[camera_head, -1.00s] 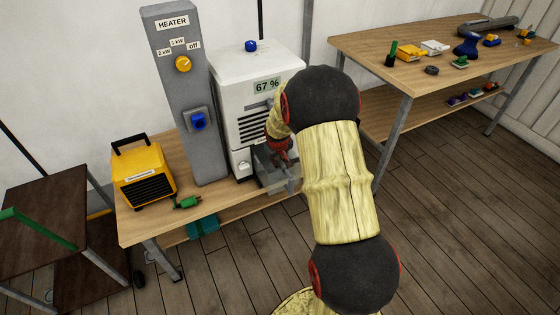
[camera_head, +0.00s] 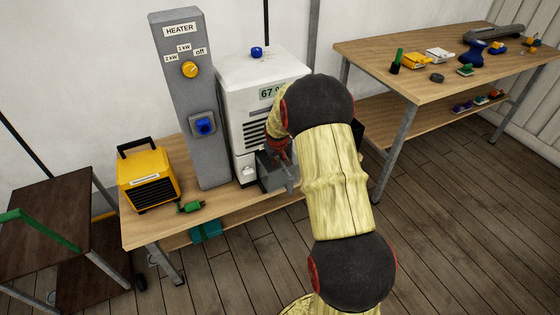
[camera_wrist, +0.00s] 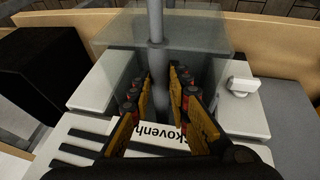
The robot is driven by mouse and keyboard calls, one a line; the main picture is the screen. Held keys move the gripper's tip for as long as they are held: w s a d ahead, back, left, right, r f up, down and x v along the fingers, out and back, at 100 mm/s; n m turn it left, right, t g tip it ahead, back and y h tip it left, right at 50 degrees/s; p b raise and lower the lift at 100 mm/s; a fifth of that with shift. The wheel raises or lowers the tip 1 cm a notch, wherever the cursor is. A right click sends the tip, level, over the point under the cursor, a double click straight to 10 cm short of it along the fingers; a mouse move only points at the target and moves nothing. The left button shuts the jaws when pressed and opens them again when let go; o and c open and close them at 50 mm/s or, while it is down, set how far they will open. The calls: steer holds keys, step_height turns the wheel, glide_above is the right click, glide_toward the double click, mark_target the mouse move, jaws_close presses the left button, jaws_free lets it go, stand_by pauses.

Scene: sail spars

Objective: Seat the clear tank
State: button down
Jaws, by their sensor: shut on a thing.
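The clear tank (camera_wrist: 205,32) is a see-through grey box. In the wrist view it spans the slot between the white front corners of the dehumidifier, and its far part sticks out over the wooden table edge. In the head view the tank (camera_head: 275,174) shows low at the front of the white dehumidifier (camera_head: 236,112), which reads about 67 %; my arm hides part of both. My gripper (camera_wrist: 172,92), with yellow-and-black fingers, is shut on the tank's grey bar-like handle (camera_wrist: 157,60). Its red part also shows above the tank in the head view (camera_head: 279,150).
The grey heater post (camera_head: 188,100) stands close left of the dehumidifier. A yellow heater box (camera_head: 148,178) and a small green part (camera_head: 191,207) are further left on the bench (camera_head: 145,232). A second bench (camera_head: 400,75) with several small parts stands at right.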

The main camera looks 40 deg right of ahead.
steer(key=shift+w+d, duration=0.25)
steer(key=shift+w, duration=0.8)
steer(key=shift+w+d, duration=0.2)
steer(key=shift+w, duration=0.8)
steer(key=c, duration=1.6)
jaws_free()
steer(key=shift+s, duration=0.1)
steer(key=v, duration=1.2)
steer(key=shift+a+f, duration=0.1)
